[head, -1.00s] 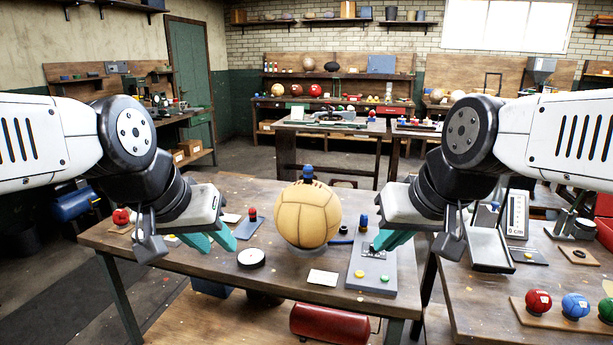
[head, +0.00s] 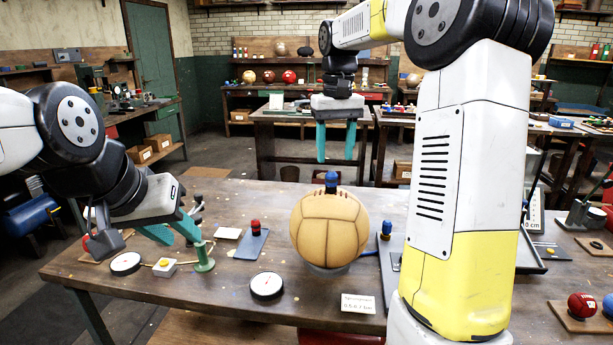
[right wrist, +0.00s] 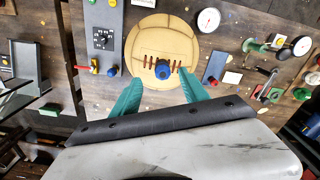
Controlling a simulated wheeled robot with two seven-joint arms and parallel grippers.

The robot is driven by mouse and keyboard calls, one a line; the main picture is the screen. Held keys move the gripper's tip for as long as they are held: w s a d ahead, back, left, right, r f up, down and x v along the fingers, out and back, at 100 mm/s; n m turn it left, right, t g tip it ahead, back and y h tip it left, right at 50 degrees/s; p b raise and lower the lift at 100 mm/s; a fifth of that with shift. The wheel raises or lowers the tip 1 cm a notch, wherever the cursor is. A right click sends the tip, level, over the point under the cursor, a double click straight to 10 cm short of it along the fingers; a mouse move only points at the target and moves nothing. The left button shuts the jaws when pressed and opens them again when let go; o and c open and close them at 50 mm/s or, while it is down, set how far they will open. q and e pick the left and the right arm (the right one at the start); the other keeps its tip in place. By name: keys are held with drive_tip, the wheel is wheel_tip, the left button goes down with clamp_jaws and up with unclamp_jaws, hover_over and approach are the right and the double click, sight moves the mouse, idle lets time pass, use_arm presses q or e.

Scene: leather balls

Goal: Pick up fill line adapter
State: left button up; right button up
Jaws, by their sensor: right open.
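A tan laced ball (head: 330,230) sits on the near wooden table. A blue fitting (head: 331,182) stands upright on its top. In the right wrist view this fitting (right wrist: 162,70) shows at the ball's lacing (right wrist: 147,60). I cannot tell for sure which fitting is the fill line adapter. My right gripper (head: 336,160) is open, pointing down above the ball. In the right wrist view its fingers (right wrist: 163,88) are apart, with the blue fitting between and ahead of their tips. My left gripper (head: 172,235) is open and empty over the table's left part.
A red-topped fitting (head: 255,226) stands on a grey plate. Round gauges (head: 266,286) and (head: 125,262), a green stand (head: 204,256) and a printed card (head: 358,303) lie around the ball. Another blue-topped fitting (head: 386,230) is beside my right arm, which hides the table's right part.

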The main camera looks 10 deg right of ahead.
sight(332, 172)
drive_tip(key=shift+w+f, duration=0.25)
drive_tip(key=shift+w, duration=0.05)
drive_tip(key=f, duration=0.7)
drive_tip(key=shift+a+f, duration=0.2)
drive_tip(key=shift+f, duration=0.05)
clamp_jaws()
